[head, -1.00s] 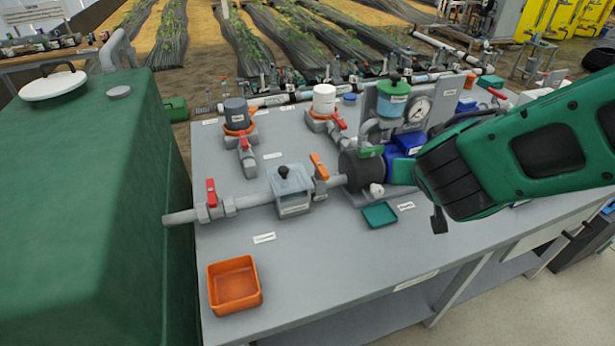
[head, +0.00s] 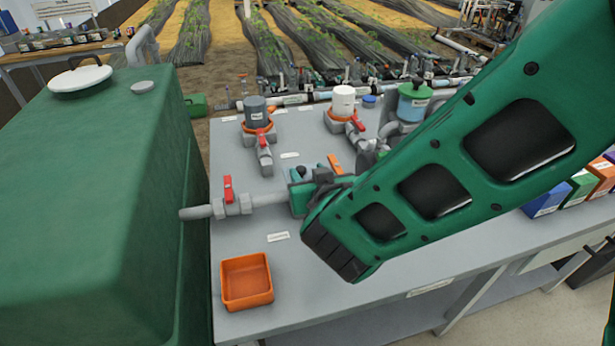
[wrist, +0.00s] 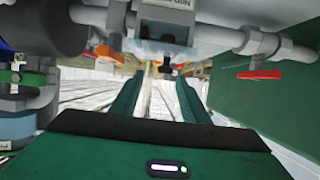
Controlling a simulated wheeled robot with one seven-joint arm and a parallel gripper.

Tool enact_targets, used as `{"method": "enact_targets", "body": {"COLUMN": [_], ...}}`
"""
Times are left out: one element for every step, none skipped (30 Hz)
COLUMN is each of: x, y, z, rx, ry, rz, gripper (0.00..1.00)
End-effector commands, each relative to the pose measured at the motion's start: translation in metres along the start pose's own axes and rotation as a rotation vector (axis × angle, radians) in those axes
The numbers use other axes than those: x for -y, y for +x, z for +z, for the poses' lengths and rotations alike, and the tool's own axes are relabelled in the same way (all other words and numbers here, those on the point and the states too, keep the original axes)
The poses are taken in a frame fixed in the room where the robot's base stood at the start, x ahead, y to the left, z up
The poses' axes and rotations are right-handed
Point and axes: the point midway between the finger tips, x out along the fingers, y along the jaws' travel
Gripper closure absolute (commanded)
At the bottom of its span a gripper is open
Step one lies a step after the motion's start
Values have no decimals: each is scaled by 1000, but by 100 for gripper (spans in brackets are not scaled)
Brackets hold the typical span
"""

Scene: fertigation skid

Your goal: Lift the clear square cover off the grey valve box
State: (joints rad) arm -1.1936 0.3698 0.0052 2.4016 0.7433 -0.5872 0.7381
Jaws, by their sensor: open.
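The grey valve box (wrist: 170,18) shows upside down at the top of the wrist view. Its clear square cover (wrist: 158,47) lies on it, with a small dark knob (wrist: 165,69). My gripper (wrist: 160,82) is open; its two green fingers point toward the cover, and the knob appears between their tips. I cannot tell whether the fingers touch it. In the head view my gripper (head: 302,190) is at the valve box, and my arm and gripper hide most of the box and cover.
A red-handled valve (head: 228,190) is on the pipe left of the box, and an orange-handled valve (head: 335,164) is on its right. An orange tray (head: 246,282) sits at the bench's front left. A large green tank (head: 90,190) stands left.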

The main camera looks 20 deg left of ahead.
Motion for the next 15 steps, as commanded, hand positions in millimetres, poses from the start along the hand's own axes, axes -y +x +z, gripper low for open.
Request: {"method": "enact_targets", "body": {"x": [0, 0, 1, 1, 2, 3, 4, 5, 6, 7, 7, 6, 6, 6, 7], "y": [3, 4, 6, 8, 11, 16, 21, 25, 31, 35, 40, 44, 47, 50, 52], "z": [0, 0, 0, 0, 1, 1, 2, 2, 3, 3, 3, 3, 2, 2, 3], "rx": [0, 0, 0, 0, 0, 0, 0, 0, 0, 0, 0, 0, 0, 0, 1], "ry": [0, 1, 1, 1, 1, 1, 0, -1, 0, 0, 1, 1, 1, 1, 1], "rz": [1, 0, 0, 0, 0, 0, 0, 1, 1, 0, 1, 2, 1, 1, 1], "gripper": [58, 58, 58, 58, 58, 58, 58, 58, 58, 58, 58, 58, 58, 58, 58]}}
